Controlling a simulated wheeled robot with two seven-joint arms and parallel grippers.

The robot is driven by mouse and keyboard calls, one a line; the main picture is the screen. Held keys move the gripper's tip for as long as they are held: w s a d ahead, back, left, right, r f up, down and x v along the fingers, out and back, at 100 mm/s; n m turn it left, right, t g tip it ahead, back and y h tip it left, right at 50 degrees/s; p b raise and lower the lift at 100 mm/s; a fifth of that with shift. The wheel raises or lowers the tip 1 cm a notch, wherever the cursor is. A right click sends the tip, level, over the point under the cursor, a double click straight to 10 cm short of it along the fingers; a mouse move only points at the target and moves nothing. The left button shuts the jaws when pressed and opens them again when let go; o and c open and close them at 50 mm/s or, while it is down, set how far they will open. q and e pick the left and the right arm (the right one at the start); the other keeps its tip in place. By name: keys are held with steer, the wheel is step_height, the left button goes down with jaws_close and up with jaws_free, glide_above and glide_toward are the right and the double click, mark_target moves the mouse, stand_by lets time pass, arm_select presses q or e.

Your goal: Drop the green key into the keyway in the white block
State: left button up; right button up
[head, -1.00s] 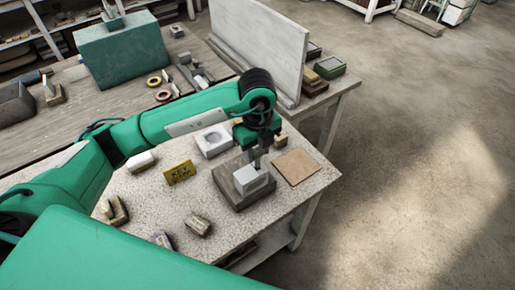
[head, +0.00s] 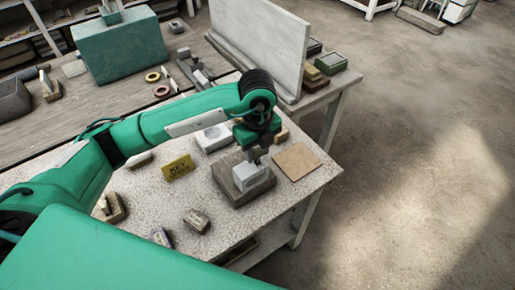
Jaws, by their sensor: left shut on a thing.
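The white block (head: 250,178) sits on a square grey-brown base on the speckled bench top. My left gripper (head: 257,158) points down right over the block, with its fingers at the block's top. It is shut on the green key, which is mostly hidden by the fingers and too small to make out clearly. The keyway is hidden too, so I cannot tell whether the key's lower end is inside it. My right gripper is not in view.
Small blocks lie near the front. A tall pale panel (head: 258,45) stands behind.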

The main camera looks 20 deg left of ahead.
arm_select(q)
steer(key=shift+f+b, duration=0.65)
steer(key=shift+f, duration=0.25)
steer(key=o, duration=1)
steer(key=shift+r, duration=0.1)
steer(key=shift+o, duration=0.2)
steer(key=shift+r, duration=0.1)
steer(key=shift+r+p, duration=1.2)
steer(key=shift+r, duration=0.7)
